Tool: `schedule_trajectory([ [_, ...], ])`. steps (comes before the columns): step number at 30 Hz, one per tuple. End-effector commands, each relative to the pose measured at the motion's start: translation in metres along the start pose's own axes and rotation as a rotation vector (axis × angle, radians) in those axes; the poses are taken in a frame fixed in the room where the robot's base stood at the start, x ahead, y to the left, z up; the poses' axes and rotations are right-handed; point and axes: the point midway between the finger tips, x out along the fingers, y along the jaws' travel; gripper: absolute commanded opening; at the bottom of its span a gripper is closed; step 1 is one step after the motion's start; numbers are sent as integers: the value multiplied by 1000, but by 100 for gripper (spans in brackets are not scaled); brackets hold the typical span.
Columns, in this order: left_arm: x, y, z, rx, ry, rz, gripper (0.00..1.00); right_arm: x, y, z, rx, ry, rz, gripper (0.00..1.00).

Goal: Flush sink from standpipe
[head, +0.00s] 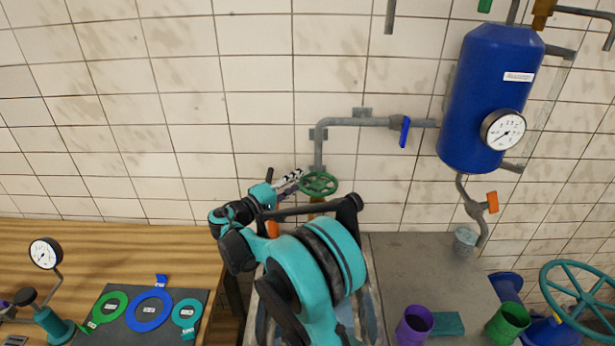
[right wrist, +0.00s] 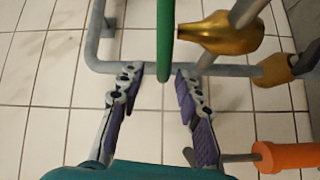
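A green handwheel (head: 319,184) sits on the grey standpipe (head: 318,150) against the tiled wall. My right gripper (head: 290,181) is just left of the wheel. In the right wrist view its fingers (right wrist: 158,74) are spread, with the green wheel rim (right wrist: 165,38) seen edge-on, its end between the fingertips; contact cannot be told. A brass fitting (right wrist: 220,32) and an orange handle (right wrist: 285,155) show to the right there. The sink (head: 374,300) is below, mostly hidden by my right arm. My left gripper is out of view.
A blue tank (head: 488,100) with a gauge (head: 503,130) and a blue-lever valve (head: 405,131) are at right. An orange-handled valve (head: 492,202) hangs above a small bucket (head: 466,240). Coloured cups (head: 414,325) stand on the grey counter. A wooden bench (head: 130,250) is left.

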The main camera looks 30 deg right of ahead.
Motion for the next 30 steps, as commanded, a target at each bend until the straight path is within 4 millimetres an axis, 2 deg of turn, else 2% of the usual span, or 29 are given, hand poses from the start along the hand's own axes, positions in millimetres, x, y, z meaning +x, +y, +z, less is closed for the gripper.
schedule_trajectory([
  [1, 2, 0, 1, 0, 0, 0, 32, 10, -1, 2, 0, -5, 1, 34],
  [6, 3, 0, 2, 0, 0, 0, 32, 29, -1, 1, 0, -2, 0, 34],
  [16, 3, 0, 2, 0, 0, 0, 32, 34, 0, 0, 0, -1, -1, 34],
  [17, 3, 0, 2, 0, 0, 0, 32, 34, 0, 0, 0, -1, -1, 32],
  [18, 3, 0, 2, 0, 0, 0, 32, 34, 0, 1, 0, -1, -1, 21],
  [21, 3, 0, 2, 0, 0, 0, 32, 34, 0, 1, 0, -1, -1, 0],
  [30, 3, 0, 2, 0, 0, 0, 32, 34, -1, 0, 1, -12, 0, 0],
])
